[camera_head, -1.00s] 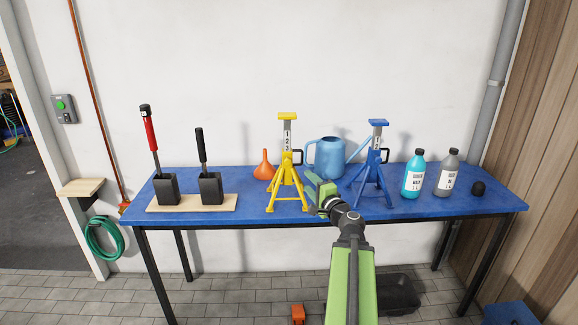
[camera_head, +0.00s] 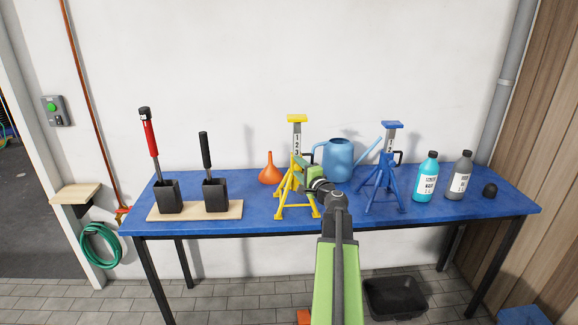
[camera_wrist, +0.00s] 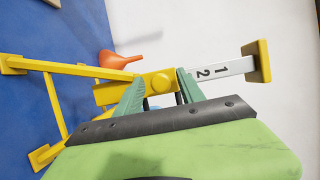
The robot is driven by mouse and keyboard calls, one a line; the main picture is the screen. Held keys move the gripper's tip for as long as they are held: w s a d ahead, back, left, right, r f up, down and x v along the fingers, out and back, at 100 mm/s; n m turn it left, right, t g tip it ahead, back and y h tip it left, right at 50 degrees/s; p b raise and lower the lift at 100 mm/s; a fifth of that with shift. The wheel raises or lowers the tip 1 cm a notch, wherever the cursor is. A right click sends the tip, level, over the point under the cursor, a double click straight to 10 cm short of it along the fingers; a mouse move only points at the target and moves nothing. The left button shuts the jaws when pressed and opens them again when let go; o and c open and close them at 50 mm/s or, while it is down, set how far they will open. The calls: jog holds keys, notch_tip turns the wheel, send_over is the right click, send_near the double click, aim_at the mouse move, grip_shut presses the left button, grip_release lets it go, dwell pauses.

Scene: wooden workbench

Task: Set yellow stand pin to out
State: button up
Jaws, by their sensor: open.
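The yellow stand (camera_head: 283,196) stands upright on the blue bench, with a yellow top and a pale numbered post (camera_head: 297,133). My gripper (camera_head: 301,162) is in front of its upper body and hides part of it. In the wrist view my gripper (camera_wrist: 160,77) is open, its two green fingers apart.
An orange funnel (camera_head: 270,170) stands left of the yellow stand. A blue watering can (camera_head: 338,161) is close behind on the right, then a blue stand (camera_head: 381,179) and two bottles. Two black lever holders stand on a board (camera_head: 228,211) at left.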

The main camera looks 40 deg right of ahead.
jog(key=shift+w+r, duration=0.1)
jog(key=shift+w, duration=0.1)
jog(key=shift+c, duration=0.9)
grip_shut()
dwell(0.4)
